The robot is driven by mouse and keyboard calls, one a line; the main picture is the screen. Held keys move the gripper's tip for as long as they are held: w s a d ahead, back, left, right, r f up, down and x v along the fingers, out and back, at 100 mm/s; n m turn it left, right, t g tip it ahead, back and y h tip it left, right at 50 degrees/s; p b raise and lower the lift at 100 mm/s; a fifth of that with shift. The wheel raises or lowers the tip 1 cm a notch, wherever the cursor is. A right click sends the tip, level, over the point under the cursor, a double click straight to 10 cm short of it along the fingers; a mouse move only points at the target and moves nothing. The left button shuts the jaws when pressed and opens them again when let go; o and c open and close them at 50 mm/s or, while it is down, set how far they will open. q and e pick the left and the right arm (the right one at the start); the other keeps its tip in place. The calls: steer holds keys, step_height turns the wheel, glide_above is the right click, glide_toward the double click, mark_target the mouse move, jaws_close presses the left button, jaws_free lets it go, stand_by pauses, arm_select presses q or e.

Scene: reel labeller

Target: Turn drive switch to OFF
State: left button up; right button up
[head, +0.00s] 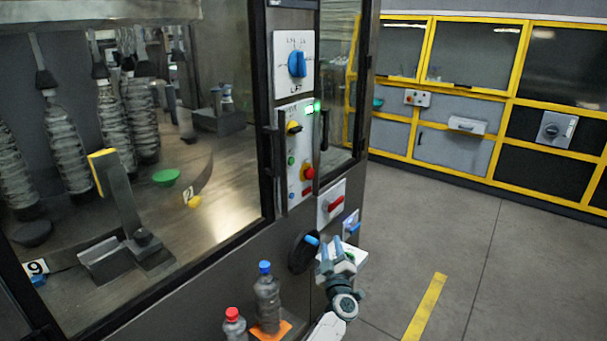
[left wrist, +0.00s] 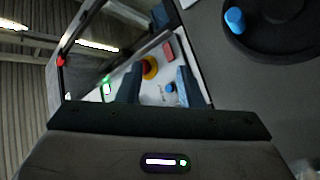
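Several switches sit on the machine's front post, and I cannot read which is labelled drive. At the top is a plate with a blue rotary knob (head: 297,64). Below it is a white panel with a yellow-and-black switch (head: 293,128) and a red stop button on yellow (head: 307,173). Lower are a red handle switch (head: 335,203) and a small blue switch (head: 352,228). My left gripper (head: 331,243) is close to the lower switches. In the left wrist view my left gripper (left wrist: 157,76) has its fingers apart with nothing held between them. My right gripper is not in view.
A black handwheel (head: 302,254) with a blue grip is just left of my left gripper. Bottles with blue (head: 266,290) and red (head: 233,325) caps stand at the lower front. A glazed machine bay is at left. Open floor (head: 450,230) lies to the right.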

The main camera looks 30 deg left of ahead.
arm_select(q)
steer(key=w+a+r+n+g+y+p, duration=0.2)
steer(key=r+n+g+y, duration=0.5)
steer(key=r, duration=1.3)
steer(key=n+g+h+p, duration=0.2)
steer(key=n+h, duration=0.2)
steer(key=n, duration=0.3)
glide_toward(299, 132)
steer(key=p+x, duration=0.4)
steer(key=x, duration=0.3)
steer(key=shift+s+a+r, duration=0.1)
steer(key=shift+a+r, duration=0.05)
steer(key=shift+r, duration=0.1)
steer(key=shift+p+x, duration=0.3)
steer(key=shift+x, duration=0.45)
steer(key=shift+f, duration=0.15)
steer(key=shift+c, duration=0.4)
jaws_close()
